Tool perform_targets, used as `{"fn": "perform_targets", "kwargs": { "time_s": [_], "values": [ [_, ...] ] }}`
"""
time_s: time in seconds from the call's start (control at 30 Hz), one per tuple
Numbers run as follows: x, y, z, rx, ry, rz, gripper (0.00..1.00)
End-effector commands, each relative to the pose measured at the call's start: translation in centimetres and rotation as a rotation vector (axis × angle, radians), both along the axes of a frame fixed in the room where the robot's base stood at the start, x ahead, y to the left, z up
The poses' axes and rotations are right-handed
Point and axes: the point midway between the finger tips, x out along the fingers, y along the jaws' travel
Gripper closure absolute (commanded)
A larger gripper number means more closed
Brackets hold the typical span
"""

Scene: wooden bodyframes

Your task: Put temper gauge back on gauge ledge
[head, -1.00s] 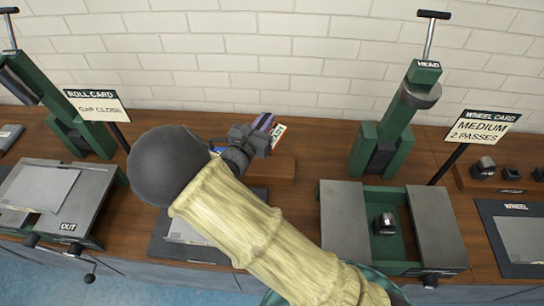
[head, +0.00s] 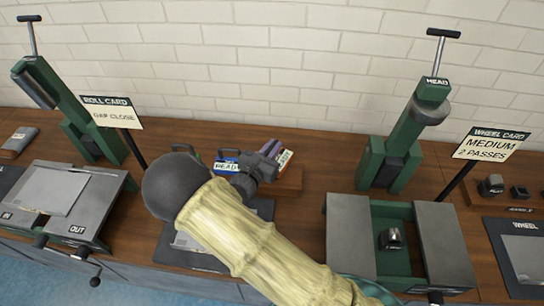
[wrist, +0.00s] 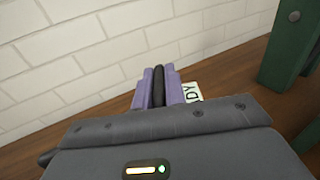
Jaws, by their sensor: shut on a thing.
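The temper gauge appears to be a labelled plate gripped across its middle. Its blue end reading "READY" (head: 227,167) shows left of my gripper (head: 268,152) in the head view, and a red-and-white end (head: 285,157) shows to the right.
A green press labelled "HEAD" (head: 399,140) stands right of the ledge, with a grey-and-green bed (head: 447,250) in front. A rolling stand (head: 95,215) and "ROLL CARD" sign (head: 110,112) are left. The brick wall (head: 260,60) is close behind.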

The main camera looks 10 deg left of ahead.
Motion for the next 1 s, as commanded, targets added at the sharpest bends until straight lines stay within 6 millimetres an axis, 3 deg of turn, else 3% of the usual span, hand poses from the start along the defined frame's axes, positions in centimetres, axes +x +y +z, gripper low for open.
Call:
{"fn": "perform_targets", "kwargs": {
  "time_s": [0.37, 0.77, 0.8, 0.9, 1.0],
  "values": [
    [0.1, -0.2, -3.9, -0.003, 0.0, -0.002, 1.0],
    [-0.1, 0.2, -4.4, 0.0, -0.001, 0.004, 1.0],
    [-0.1, 0.2, -4.4, 0.0, 0.0, 0.004, 0.84],
    [-0.1, 0.2, -4.4, 0.0, 0.0, 0.003, 0.66],
    [-0.1, 0.1, -4.4, 0.0, 0.0, 0.002, 0.66]
  ]
}}
